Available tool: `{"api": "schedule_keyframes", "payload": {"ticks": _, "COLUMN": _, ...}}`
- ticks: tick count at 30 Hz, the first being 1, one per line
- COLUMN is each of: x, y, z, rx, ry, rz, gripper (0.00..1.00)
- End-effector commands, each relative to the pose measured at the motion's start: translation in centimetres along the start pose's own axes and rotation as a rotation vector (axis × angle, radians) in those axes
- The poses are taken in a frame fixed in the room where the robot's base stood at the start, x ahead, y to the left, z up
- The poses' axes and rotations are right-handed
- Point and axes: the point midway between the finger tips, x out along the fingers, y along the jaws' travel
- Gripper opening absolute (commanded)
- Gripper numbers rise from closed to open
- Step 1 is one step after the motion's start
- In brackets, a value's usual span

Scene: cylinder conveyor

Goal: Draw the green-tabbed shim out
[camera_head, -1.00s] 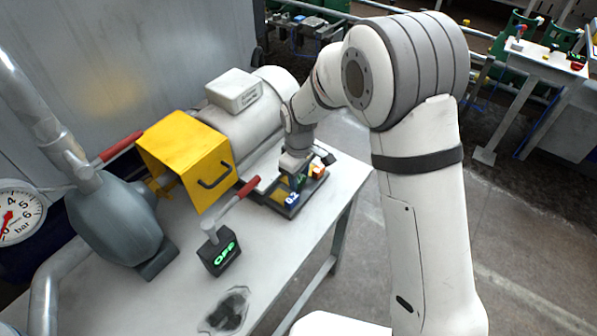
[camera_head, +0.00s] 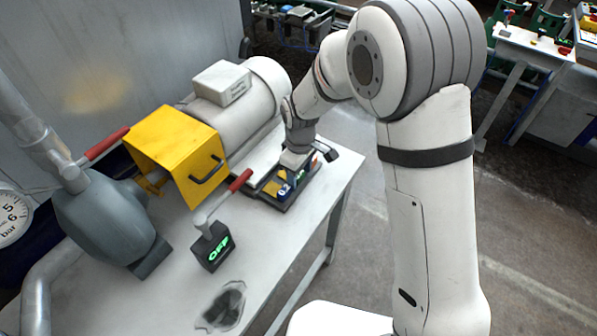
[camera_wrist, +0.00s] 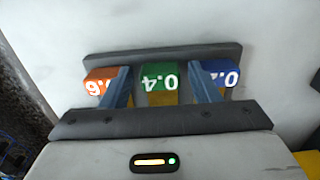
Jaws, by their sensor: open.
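The green shim tab (camera_wrist: 159,77), marked 0.4, stands in the middle of the wrist view, upside down, with yellow below it. An orange tab (camera_wrist: 101,81) marked 0.6 is on its left and a blue tab (camera_wrist: 222,73) on its right. My gripper (camera_wrist: 161,86) is open, one blue-grey finger on each side of the green tab, with visible gaps. The fingers partly cover the orange and blue tabs. In the head view my gripper (camera_head: 294,160) is over the dark shim tray (camera_head: 270,203), and the blue tab (camera_head: 284,189) shows at its near side.
A white motor (camera_head: 235,110) and yellow guard (camera_head: 177,150) stand left of the tray. A red-handled lever on a box reading OFF (camera_head: 213,247) is nearer. A dark stain (camera_head: 222,307) marks the bench (camera_head: 265,262). The bench's right edge is close to the tray.

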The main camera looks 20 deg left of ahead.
Motion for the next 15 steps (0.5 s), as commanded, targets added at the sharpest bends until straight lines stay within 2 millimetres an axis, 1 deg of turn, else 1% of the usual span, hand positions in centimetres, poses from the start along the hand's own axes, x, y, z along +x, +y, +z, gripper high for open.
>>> {"api": "schedule_keyframes", "payload": {"ticks": 5, "x": -1.2, "y": 0.1, "z": -0.1, "rx": 0.001, "ry": 0.003, "rz": 0.001, "gripper": 0.6}}
{"api": "schedule_keyframes", "payload": {"ticks": 8, "x": -2.4, "y": 0.1, "z": -0.1, "rx": 0.001, "ry": 0.004, "rz": 0.002, "gripper": 0.6}}
{"api": "schedule_keyframes", "payload": {"ticks": 15, "x": -6.2, "y": 0.2, "z": 0.0, "rx": 0.003, "ry": 0.003, "rz": 0.002, "gripper": 0.6}}
